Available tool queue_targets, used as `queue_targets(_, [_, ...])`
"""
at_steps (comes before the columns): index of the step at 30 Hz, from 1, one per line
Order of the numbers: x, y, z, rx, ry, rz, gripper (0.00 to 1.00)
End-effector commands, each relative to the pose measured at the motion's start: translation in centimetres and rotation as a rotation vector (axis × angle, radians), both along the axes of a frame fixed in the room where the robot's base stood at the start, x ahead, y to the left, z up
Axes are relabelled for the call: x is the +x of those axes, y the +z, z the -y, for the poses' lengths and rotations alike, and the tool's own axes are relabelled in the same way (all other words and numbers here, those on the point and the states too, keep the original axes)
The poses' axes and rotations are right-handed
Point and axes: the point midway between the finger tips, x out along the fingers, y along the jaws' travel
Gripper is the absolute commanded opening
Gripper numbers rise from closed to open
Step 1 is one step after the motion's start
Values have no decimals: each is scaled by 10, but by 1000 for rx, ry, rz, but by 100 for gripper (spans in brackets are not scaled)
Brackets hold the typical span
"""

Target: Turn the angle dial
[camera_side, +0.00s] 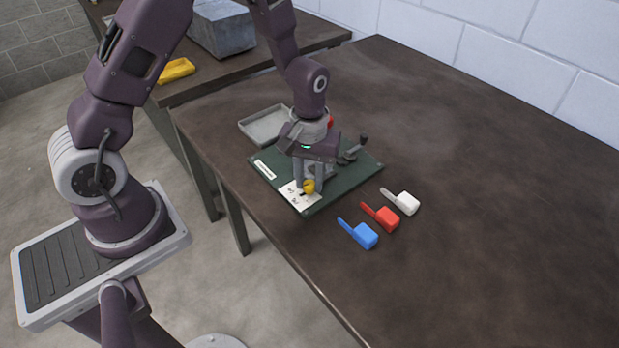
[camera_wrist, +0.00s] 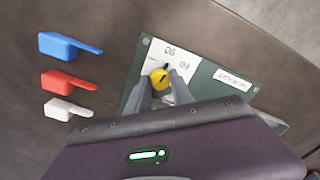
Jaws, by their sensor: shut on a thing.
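The angle dial is a yellow knob (camera_side: 309,186) on a white marked plate (camera_side: 295,197) at the near corner of a green board (camera_side: 264,173). It also shows as a round yellow knob with a dark mark in the wrist view (camera_wrist: 160,78). My gripper (camera_side: 310,185) points down over the plate, with its fingers shut on the yellow dial, one on each side. In the wrist view the gripper (camera_wrist: 162,86) shows the fingers at the dial's edges. Figures on the plate (camera_wrist: 172,62) are too small to read surely.
Blue (camera_side: 360,233), red (camera_side: 382,216) and white (camera_side: 402,201) handled pieces lie on the dark table right of the board. A dark lever (camera_side: 354,149) stands on the board. A grey tray (camera_side: 265,125) lies behind it. The table's right side is clear.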

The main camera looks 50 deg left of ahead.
Motion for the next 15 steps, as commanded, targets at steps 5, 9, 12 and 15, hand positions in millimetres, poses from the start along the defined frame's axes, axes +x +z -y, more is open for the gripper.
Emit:
queue_targets(5, [0,0,0,-1,-150,1,0])
queue_targets(9, [0,0,0,-1,-268,1,0])
queue_targets(12, [0,0,0,-1,-347,0,0])
queue_targets(15, [0,0,0,0,-416,1,0])
